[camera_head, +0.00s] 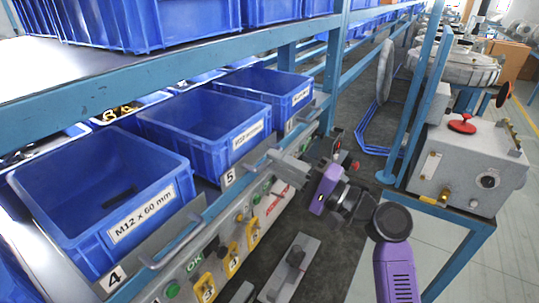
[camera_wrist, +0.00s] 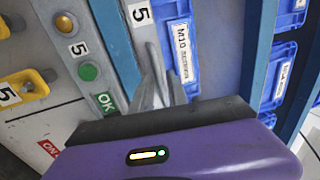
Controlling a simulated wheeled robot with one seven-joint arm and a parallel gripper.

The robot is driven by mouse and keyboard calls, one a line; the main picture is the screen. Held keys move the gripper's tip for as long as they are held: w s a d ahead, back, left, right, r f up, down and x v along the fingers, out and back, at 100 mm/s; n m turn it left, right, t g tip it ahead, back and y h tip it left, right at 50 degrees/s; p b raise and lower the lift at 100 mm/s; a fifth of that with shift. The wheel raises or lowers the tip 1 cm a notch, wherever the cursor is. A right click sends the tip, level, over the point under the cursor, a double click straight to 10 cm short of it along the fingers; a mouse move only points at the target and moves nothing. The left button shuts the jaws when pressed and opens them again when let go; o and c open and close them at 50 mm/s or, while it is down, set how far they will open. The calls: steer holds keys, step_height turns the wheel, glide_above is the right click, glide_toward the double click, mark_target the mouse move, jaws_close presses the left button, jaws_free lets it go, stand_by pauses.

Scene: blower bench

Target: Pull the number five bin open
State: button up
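The number five bin (camera_head: 196,128) is a blue open bin labelled M10, in the middle of the lower shelf row; it looks empty. Its 5 plate (camera_head: 229,177) is on the grey shelf front below it.
A blue bin labelled M12 x 60 mm (camera_head: 100,195) is on the left, and another blue bin (camera_head: 270,90) on the right. Buttons and yellow numbered parts (camera_head: 232,258) line the front panel below. A grey machine box (camera_head: 465,165) stands right. An upper shelf beam (camera_head: 150,75) runs above.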

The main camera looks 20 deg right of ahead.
steer(key=shift+x, duration=1)
jaws_close()
stand_by(0.8)
